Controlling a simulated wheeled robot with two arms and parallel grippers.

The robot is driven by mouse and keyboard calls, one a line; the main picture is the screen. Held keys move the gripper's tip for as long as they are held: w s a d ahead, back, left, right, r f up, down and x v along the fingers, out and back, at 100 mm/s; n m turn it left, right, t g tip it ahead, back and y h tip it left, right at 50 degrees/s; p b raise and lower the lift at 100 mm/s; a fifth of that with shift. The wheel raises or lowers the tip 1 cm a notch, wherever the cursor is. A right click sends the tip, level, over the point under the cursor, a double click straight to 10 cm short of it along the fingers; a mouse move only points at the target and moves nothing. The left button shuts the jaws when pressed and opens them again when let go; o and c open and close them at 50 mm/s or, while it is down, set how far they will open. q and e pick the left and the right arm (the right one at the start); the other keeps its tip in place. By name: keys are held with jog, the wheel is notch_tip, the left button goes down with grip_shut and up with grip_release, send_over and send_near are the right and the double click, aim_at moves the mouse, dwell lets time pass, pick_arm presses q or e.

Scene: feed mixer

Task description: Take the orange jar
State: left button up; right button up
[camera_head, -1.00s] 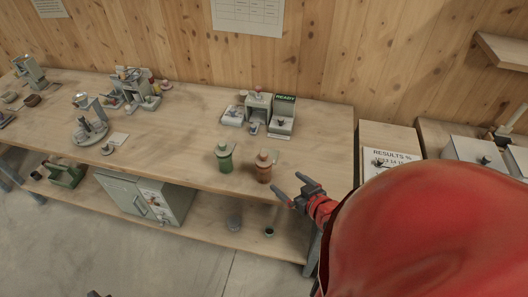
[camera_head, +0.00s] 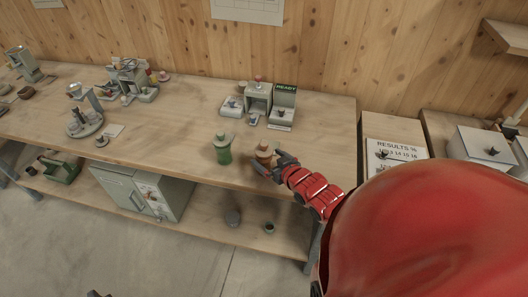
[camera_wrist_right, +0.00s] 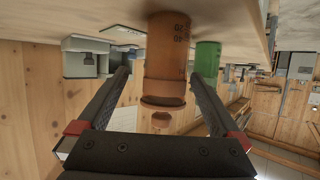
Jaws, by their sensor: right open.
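The orange jar (camera_head: 263,149), brown-orange with a lid, stands upright near the front edge of the workbench. My right gripper (camera_head: 268,163) is at its front right side in the head view and hides its lower part. In the right wrist view, which looks upside down, the orange jar (camera_wrist_right: 166,62) shows between the two open fingers of the gripper (camera_wrist_right: 159,75). I cannot tell whether either finger touches it. A green jar (camera_head: 222,149) stands just left of it, also seen beyond it in the wrist view (camera_wrist_right: 207,59). My left gripper does not show clearly.
The workbench (camera_head: 180,140) has a grey device with a READY sign (camera_head: 284,98) behind the jars. Several instruments stand further left. A lower shelf (camera_head: 205,215) holds a grey cabinet (camera_head: 140,190). A box with a RESULTS sheet (camera_head: 397,150) stands right of the bench.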

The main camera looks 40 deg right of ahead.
jog(key=x, duration=0.2)
jog(key=p+x, duration=0.1)
jog(key=shift+w+a+f, duration=0.1)
jog(key=shift+w+a, duration=0.25)
jog(key=shift+w, duration=0.05)
jog(key=shift+w+d+f, duration=0.15)
jog(key=shift+w+f, duration=0.15)
jog(key=shift+w, duration=0.3)
jog(key=c, duration=1.3)
jog(key=shift+r, duration=0.1)
